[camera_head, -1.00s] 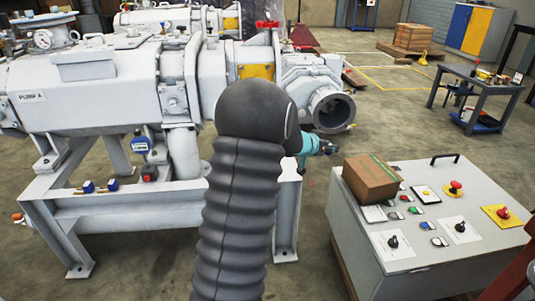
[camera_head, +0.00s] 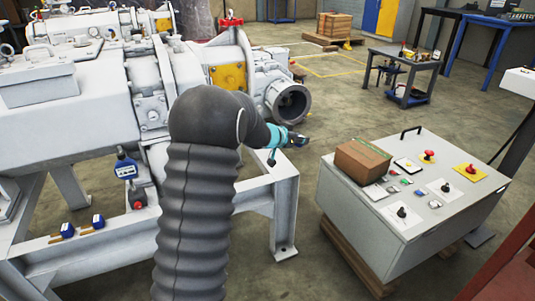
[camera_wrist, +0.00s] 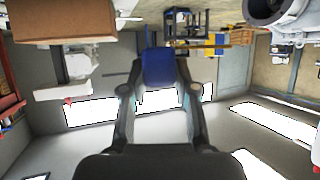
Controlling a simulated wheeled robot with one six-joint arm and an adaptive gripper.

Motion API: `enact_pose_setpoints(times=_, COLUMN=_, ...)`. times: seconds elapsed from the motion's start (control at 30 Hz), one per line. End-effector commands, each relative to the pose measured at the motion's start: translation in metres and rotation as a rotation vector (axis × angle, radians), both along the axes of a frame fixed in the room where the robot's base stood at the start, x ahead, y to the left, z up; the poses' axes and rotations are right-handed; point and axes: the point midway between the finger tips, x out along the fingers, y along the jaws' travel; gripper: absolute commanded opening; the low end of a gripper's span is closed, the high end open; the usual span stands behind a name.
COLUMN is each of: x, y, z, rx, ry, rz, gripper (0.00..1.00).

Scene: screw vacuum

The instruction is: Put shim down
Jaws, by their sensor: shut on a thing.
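My gripper (camera_head: 297,139) is at the end of my arm in the head view, in the air between the grey pump and the control cabinet. In the wrist view my gripper (camera_wrist: 160,84) is shut on a small blue piece (camera_wrist: 159,68), which I take to be the shim. The blue piece sits between both fingertips, clear of any surface. In the head view it is too small to tell from the gripper.
A sloped grey control cabinet (camera_head: 440,235) with buttons stands at right, a cardboard box (camera_head: 363,160) on its top. The pump's frame (camera_head: 284,215) is at left. A tool table (camera_head: 395,55) stands farther back. Floor between them is open.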

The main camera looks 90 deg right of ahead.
Motion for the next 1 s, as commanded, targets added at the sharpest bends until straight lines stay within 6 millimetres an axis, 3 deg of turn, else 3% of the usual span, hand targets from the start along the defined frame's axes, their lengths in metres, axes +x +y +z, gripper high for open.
enact_pose_setpoints(times=0.1, x=0.021, y=-0.016, z=-0.018, rx=0.003, ry=0.000, rz=0.005, gripper=0.00)
enact_pose_setpoints(times=0.43, x=0.065, y=-0.054, z=-0.052, rx=0.001, ry=0.000, rz=0.001, gripper=0.00)
enact_pose_setpoints(times=0.7, x=0.074, y=-0.062, z=-0.064, rx=0.001, ry=0.001, rz=-0.003, gripper=0.00)
enact_pose_setpoints(times=1.0, x=0.074, y=-0.062, z=-0.100, rx=0.002, ry=0.000, rz=-0.003, gripper=0.00)
